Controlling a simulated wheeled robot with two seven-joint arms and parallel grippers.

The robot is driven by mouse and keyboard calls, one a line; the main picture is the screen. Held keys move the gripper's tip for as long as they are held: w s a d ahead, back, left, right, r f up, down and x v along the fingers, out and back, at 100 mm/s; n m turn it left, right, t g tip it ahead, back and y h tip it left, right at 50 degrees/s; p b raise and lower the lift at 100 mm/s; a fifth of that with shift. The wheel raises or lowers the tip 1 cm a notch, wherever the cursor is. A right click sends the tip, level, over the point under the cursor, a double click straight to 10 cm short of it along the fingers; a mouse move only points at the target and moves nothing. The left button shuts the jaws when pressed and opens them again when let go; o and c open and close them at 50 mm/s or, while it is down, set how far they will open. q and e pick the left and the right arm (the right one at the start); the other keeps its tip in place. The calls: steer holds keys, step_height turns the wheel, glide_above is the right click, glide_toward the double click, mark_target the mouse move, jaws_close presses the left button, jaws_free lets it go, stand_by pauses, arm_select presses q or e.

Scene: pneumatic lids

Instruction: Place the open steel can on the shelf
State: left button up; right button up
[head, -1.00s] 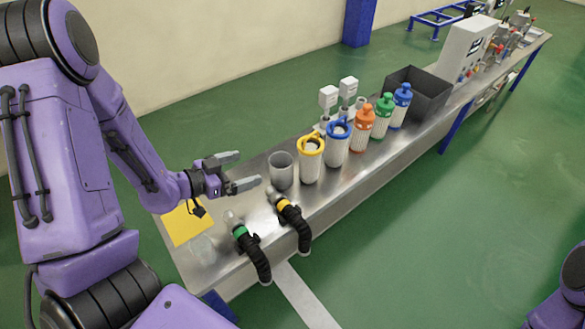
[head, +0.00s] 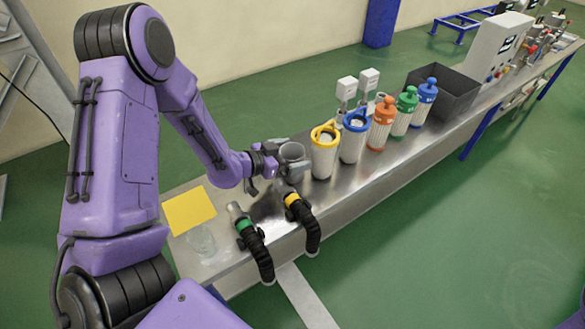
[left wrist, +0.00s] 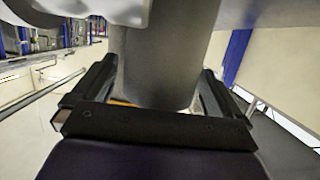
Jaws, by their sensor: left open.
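The open steel can (head: 292,152) is a grey, open-topped cylinder standing upright on the metal bench (head: 345,187), left of the yellow-ringed canister. My left gripper (head: 288,166) is at the can with its jaws open, one finger on each side. In the left wrist view the can (left wrist: 165,60) fills the middle, between the two fingers; whether they touch it I cannot tell. The far finger is mostly hidden behind the can. I cannot clearly make out the shelf. My right gripper is out of view.
White canisters with yellow (head: 324,150), blue (head: 353,138) and other coloured tops stand to the right. A yellow sheet (head: 190,210) lies left.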

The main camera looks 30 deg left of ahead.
arm_select(q)
steer(key=shift+w+d, duration=0.1)
steer(key=shift+w, duration=0.1)
steer(key=c, duration=1.1)
